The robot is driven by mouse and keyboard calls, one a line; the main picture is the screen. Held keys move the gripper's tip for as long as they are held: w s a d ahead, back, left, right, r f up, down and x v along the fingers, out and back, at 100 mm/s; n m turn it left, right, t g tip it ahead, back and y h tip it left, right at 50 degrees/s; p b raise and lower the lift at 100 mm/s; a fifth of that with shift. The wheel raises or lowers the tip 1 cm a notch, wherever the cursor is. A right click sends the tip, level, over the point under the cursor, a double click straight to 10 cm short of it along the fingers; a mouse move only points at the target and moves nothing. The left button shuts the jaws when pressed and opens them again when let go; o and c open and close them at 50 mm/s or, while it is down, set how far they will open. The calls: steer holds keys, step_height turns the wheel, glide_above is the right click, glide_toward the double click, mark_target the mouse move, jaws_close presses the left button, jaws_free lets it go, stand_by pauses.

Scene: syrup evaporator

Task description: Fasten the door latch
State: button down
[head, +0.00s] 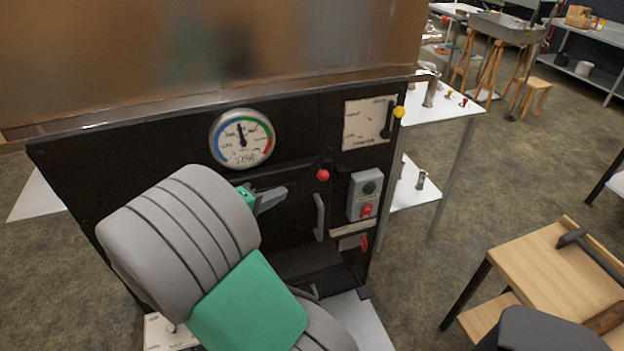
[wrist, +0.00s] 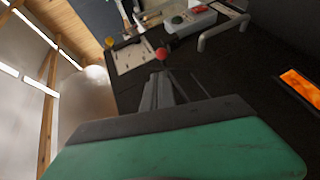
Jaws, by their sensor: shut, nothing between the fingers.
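The door latch shows as a dark lever with a red ball knob (head: 323,174), at the upper part of the black firebox front. The knob also shows in the wrist view (wrist: 161,54), just beyond my fingertips. The door (head: 303,192) is dark and has a grey bar handle (head: 319,217); the handle also shows in the wrist view (wrist: 222,34). My arm hides much of the door. My gripper (head: 282,192) is shut and empty, to the left of the knob and apart from it in the head view. I cannot tell how the latch sits on its catch.
A round gauge (head: 241,138) is above my gripper. A grey switch box (head: 364,195) and a plate with a yellow-knobbed lever (head: 370,122) are to the right. An orange-glowing opening (wrist: 301,87) shows in the wrist view. A wooden cart (head: 545,265) stands at right.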

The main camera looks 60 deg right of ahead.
mark_target(321, 175)
steer(key=shift+s, duration=0.15)
steer(key=x, duration=0.7)
steer(key=p+x, duration=0.1)
steer(key=x, duration=0.6)
steer(key=shift+w+f, duration=0.1)
steer(key=shift+w, duration=0.15)
steer(key=shift+s+p, duration=0.25)
steer(key=shift+p, duration=0.3)
steer(key=shift+y, duration=0.3)
